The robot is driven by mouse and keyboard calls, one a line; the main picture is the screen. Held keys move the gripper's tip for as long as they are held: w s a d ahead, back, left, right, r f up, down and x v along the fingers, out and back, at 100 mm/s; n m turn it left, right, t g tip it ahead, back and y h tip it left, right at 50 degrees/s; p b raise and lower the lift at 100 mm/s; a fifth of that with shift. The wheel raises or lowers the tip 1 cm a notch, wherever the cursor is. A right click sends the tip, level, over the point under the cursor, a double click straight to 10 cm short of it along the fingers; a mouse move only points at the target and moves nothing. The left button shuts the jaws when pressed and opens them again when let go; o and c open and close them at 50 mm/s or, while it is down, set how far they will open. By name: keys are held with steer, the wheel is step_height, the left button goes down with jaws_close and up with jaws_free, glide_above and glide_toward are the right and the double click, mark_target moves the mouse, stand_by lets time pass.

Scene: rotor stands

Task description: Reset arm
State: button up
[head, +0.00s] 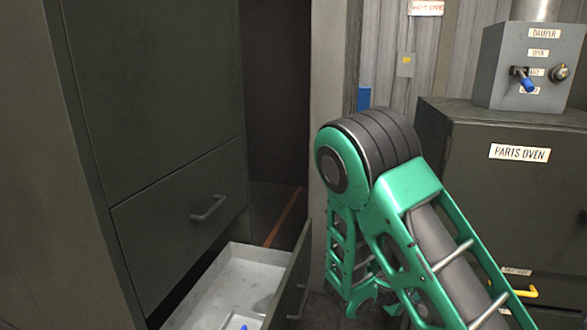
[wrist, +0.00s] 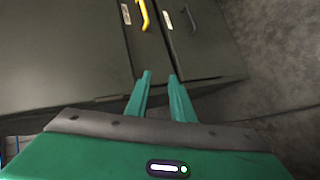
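My green arm (head: 415,205) is bent, with its dark elbow joint in the middle of the head view. In the wrist view my gripper (wrist: 160,76) shows two green fingers apart, with nothing between them. The fingers point toward dark cabinet fronts with a yellow handle (wrist: 144,14) and a grey handle (wrist: 167,20). In the head view I cannot clearly make out the fingers behind the arm.
An open drawer (head: 240,267) with a pale inside sticks out at lower left, close to my arm; a small blue item lies in it. A tall dark cabinet (head: 150,90) stands left. The parts oven (head: 500,200) stands right, with a damper box (head: 510,85) on top.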

steer(key=s+d+r+m+g+y, duration=0.2)
steer(key=s+d+r+m+g, duration=0.15)
steer(key=s, duration=0.35)
steer(key=s+d+r+m+g+y, duration=0.2)
steer(key=s+d+r+m+g, duration=0.1)
steer(key=s+d+m, duration=0.3)
steer(key=s+a+r+m+y, duration=0.1)
steer(key=s+r+y, duration=0.1)
steer(key=s, duration=0.4)
steer(key=s+a+r+y, duration=0.2)
steer(key=s+r, duration=0.3)
steer(key=s, duration=0.2)
steer(key=s+a+r+m+y, duration=0.1)
steer(key=s+a+r+y, duration=0.1)
steer(key=s, duration=0.5)
steer(key=shift+s+r+m+y, duration=0.2)
steer(key=shift+r+m+y, duration=0.15)
steer(key=shift+r, duration=0.3)
steer(key=shift+w+f, duration=0.25)
steer(key=shift+w, duration=0.35)
